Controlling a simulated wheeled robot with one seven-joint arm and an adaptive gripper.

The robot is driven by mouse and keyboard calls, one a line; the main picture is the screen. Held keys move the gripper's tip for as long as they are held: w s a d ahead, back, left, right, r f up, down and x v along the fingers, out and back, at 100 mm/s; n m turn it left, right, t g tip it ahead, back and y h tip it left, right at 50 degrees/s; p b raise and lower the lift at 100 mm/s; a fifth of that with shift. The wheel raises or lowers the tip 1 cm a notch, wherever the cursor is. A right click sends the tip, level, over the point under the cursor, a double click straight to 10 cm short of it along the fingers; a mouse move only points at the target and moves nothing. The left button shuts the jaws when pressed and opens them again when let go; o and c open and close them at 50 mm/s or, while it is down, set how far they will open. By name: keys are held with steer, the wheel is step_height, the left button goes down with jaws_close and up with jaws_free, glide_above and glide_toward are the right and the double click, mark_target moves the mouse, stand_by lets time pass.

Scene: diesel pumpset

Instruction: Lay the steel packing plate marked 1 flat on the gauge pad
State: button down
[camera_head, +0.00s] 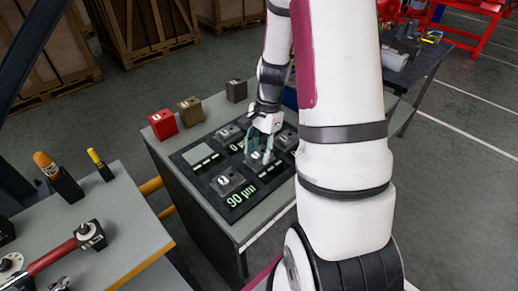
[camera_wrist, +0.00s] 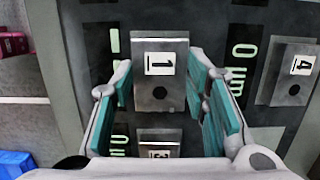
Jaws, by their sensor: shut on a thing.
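The steel packing plate marked 1 (camera_wrist: 160,95) is a grey block with a white label and a dark round hole. It sits between the teal-lined fingers of my gripper (camera_wrist: 170,105) in the wrist view, and the gripper is shut on it. In the head view my gripper (camera_head: 262,150) points down over the black board (camera_head: 210,201). A pale square pad (camera_head: 197,153) lies bare at the board's left; I cannot tell whether it is the gauge pad. Whether the plate touches the board is unclear.
Other plates sit on the board, one marked 3 (camera_wrist: 158,143) and one marked 4 (camera_wrist: 288,80). The board reads "90 µm" and "0 µm". Red (camera_head: 163,124), brown (camera_head: 190,110) and dark (camera_head: 236,90) blocks stand at the back edge. A tool bench (camera_head: 118,225) is at the left.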

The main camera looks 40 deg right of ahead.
steer(key=shift+f, duration=0.45)
steer(key=c, duration=0.8)
jaws_free()
steer(key=shift+c, duration=0.2)
steer(key=shift+r, duration=0.1)
step_height(320, 180, up, 12)
steer(key=d, duration=0.2)
steer(key=shift+d+f, duration=0.2)
step_height(320, 180, up, 6)
steer(key=p, duration=0.4)
glide_above(265, 149)
steer(key=shift+s, duration=0.1)
